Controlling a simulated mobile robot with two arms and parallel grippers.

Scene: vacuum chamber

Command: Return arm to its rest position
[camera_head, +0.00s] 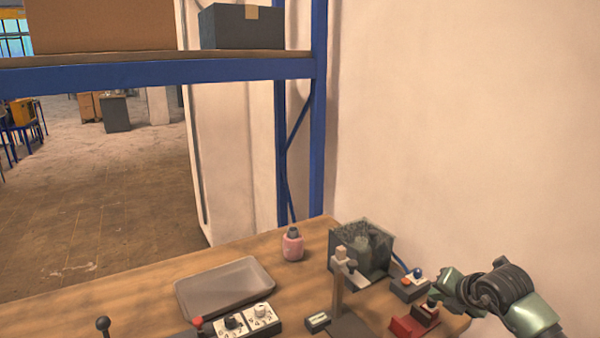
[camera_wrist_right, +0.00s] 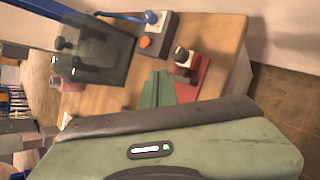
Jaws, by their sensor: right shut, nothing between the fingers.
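My right arm comes in from the right edge in the head view, over the right end of the workbench (camera_head: 120,295). Its green gripper (camera_head: 436,298) is shut and empty, close to a red stand (camera_head: 403,328) with a dark knob. In the right wrist view the green fingertips (camera_wrist_right: 165,88) are together, beside the red stand (camera_wrist_right: 190,87); I cannot tell whether they touch it. The dark vacuum chamber box (camera_head: 378,250) stands at the back of the bench and also shows in the wrist view (camera_wrist_right: 112,65). My left gripper is not in view.
A control box (camera_head: 405,290) with an orange button and a blue-tipped lever sits near the right gripper. A wooden post (camera_head: 338,290), a pink bottle (camera_head: 292,246), a grey tray (camera_head: 225,290) and a dial panel (camera_head: 262,318) stand leftward. A wall rises behind.

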